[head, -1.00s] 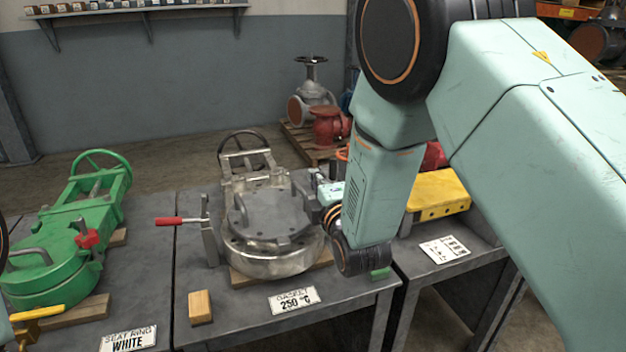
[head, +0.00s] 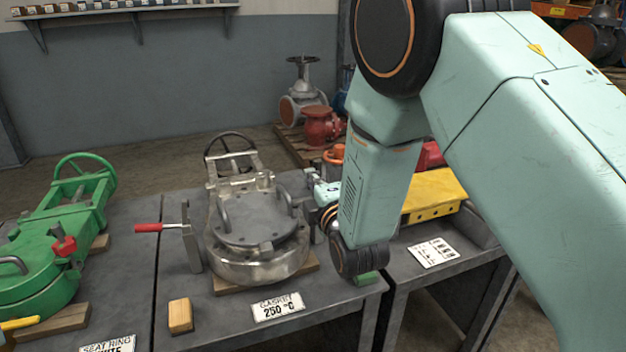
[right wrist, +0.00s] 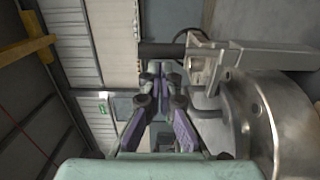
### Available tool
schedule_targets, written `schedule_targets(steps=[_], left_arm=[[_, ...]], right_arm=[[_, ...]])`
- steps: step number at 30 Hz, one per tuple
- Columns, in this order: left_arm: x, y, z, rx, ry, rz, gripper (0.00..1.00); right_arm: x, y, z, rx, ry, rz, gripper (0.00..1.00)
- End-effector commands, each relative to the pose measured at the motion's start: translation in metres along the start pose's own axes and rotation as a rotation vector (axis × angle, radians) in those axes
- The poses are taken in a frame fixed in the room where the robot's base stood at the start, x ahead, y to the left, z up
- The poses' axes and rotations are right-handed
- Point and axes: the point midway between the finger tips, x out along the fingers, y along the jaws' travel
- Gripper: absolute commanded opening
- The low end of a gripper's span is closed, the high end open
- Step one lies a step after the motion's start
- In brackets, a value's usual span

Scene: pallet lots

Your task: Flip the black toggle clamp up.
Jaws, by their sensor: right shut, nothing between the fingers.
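The black toggle clamp does not show clearly in the head view, where my right arm covers the right side of the silver valve (head: 257,262). In the right wrist view a black cylindrical bar (right wrist: 163,50), which looks like its handle, juts left in line with a silver metal bar (right wrist: 255,56) beside the round valve body (right wrist: 262,118). My right gripper (right wrist: 160,69) is shut and empty, its tips just below the black bar in that picture. I cannot tell whether they touch. In the head view its fingers are mostly hidden. My left gripper is out of view.
A red-handled clamp (head: 149,228) stands left of the silver valve. A green valve (head: 48,249) is at the left, a yellow block (head: 432,193) at the right. A wooden block (head: 180,316) and a "GASKET 250 °C" plate (head: 277,307) lie near the table's front.

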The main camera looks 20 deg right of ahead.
Motion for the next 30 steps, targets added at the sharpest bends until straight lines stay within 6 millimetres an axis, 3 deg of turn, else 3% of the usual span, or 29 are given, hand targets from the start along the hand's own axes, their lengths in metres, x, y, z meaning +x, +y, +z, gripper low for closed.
schedule_targets(steps=[20,30], left_arm=[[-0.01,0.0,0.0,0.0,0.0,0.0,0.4],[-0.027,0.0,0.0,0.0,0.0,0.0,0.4]], right_arm=[[0.001,0.003,0.009,0.12,0.0,-0.007,0.0],[0.001,0.006,0.026,0.327,-0.002,-0.016,0.0]])
